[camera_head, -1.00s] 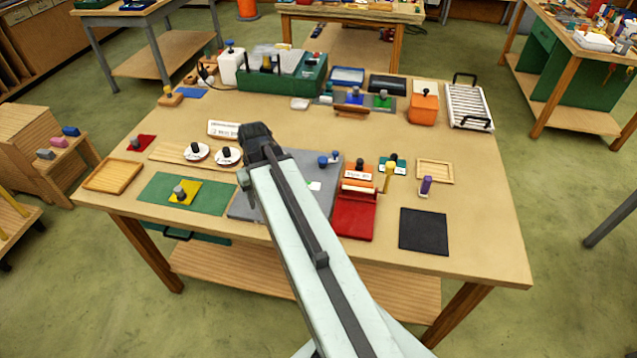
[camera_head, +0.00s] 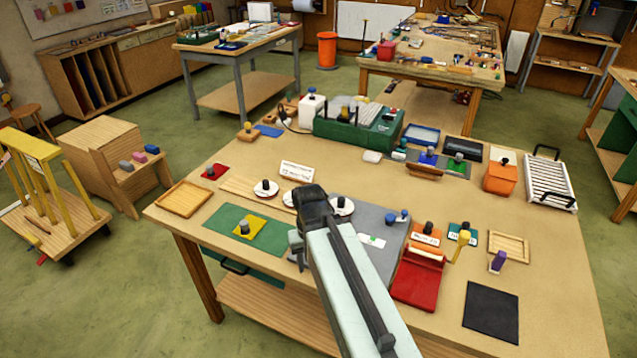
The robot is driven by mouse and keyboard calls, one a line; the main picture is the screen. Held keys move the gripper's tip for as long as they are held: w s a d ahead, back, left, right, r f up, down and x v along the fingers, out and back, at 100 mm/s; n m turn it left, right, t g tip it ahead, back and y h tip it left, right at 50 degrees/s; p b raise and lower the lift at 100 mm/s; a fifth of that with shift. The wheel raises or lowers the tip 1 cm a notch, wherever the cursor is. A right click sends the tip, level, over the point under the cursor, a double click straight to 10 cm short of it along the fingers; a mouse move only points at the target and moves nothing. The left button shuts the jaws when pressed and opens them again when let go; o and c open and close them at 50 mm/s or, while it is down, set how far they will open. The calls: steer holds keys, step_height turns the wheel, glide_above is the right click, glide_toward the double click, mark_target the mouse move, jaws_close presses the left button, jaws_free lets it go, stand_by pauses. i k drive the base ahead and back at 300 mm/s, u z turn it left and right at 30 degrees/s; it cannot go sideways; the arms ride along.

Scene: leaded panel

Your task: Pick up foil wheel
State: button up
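I cannot tell for sure which thing is the foil wheel. Small white discs with black knobs lie near the middle of the workbench (camera_head: 400,155): one at the left (camera_head: 258,194), one partly behind my gripper, and one just right of it (camera_head: 346,211). My gripper (camera_head: 308,200) appears in front of these discs, at the far end of my pale arm. It is seen from behind, so its fingers and any gap between them are hidden. I see nothing held in it.
A green mat (camera_head: 212,221) with a yellow piece lies at left. A grey board (camera_head: 380,262) lies partly behind my arm. A red block (camera_head: 415,285) and black square (camera_head: 491,312) are at right. A green box (camera_head: 350,128) stands at the back.

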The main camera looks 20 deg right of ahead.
mark_target(344, 206)
steer(key=u, duration=2.25)
steer(key=k, duration=1)
steer(key=z, duration=0.8)
steer(key=i, duration=1.7)
steer(key=u, duration=0.05)
